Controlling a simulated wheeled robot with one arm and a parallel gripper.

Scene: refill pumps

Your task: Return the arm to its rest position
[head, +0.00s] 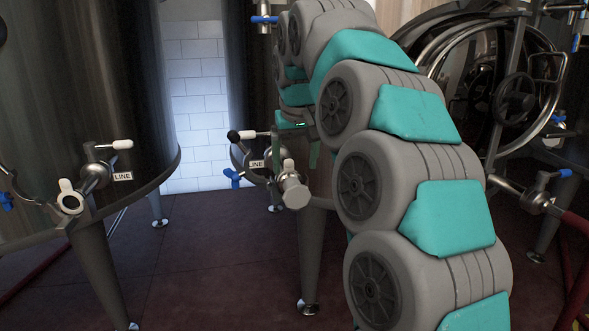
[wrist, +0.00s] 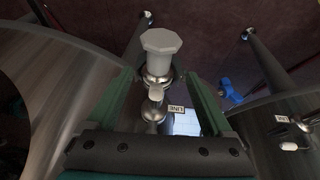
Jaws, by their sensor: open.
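My arm (head: 365,180), grey with teal covers, rises from the lower right and curves over toward the tank valves. My gripper (wrist: 163,72) is open in the wrist view, with its two green fingers apart and nothing clamped between them. A metal valve outlet with a pale faceted cap (wrist: 161,42) shows between and beyond the fingertips; I cannot tell whether they touch it. The same capped outlet (head: 294,192) shows in the head view, left of my arm.
A large steel tank (head: 85,90) with a valve and LINE tag (head: 123,176) stands at left. A round hatch with a handwheel (head: 514,97) and a blue-handled valve (head: 540,198) are at right.

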